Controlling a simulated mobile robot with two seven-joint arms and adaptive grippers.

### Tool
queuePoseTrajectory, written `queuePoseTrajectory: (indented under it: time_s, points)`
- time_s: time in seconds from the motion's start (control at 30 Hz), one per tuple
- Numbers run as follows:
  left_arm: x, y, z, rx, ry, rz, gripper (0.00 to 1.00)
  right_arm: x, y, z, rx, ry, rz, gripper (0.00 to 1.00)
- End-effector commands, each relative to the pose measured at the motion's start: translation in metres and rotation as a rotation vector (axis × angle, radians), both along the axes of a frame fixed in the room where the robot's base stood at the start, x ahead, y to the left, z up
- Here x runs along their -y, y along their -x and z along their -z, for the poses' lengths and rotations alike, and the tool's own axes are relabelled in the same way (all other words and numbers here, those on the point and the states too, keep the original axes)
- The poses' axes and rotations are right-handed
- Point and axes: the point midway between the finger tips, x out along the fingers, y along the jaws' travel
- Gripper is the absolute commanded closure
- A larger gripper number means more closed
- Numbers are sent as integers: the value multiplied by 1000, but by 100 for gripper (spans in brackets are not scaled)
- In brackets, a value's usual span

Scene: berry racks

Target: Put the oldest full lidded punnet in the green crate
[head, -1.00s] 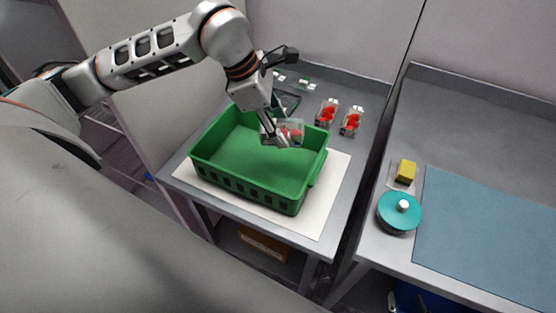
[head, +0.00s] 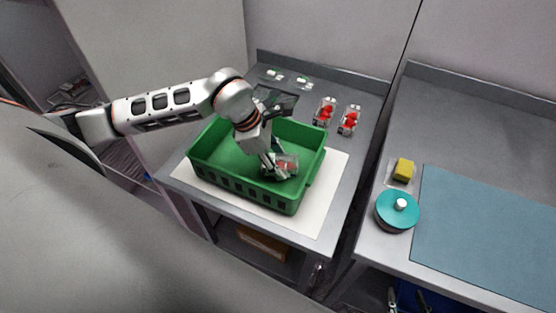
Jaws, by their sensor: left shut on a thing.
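The green crate (head: 243,187) stands on a white mat on the left table. My left gripper (head: 277,168) reaches down inside the crate, near its right part. It is shut on a clear punnet with red berries (head: 288,163), which is low in the crate. I cannot tell whether the punnet touches the crate floor. Two other clear punnets with red berries, a left one (head: 325,112) and a right one (head: 349,120), stand on the table behind the crate's right side. My right gripper is not in view.
Two small clear containers with green bits (head: 272,74) (head: 303,82) lie at the back of the left table. A dark tray (head: 275,101) is behind my arm. The right table holds a teal lidded pot (head: 397,210), a yellow sponge (head: 404,170) and a blue mat (head: 485,235).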

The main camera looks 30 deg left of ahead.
Motion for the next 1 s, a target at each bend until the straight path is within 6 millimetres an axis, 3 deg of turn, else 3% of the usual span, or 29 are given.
queuePoseTrajectory:
  time_s: [0.2,0.23,0.3,0.73,1.0]
  points:
    - [0,0,2,1,-1,1,84,0,0,3,-1,0,0,60]
    - [0,0,2,0,0,1,55,0,0,2,-1,0,0,60]
    - [0,0,1,0,0,1,43,0,1,3,-2,1,0,60]
    - [-2,0,-5,2,-1,0,43,0,1,1,-3,1,0,60]
    - [-18,10,-49,7,-3,0,43,0,1,4,-3,0,0,60]
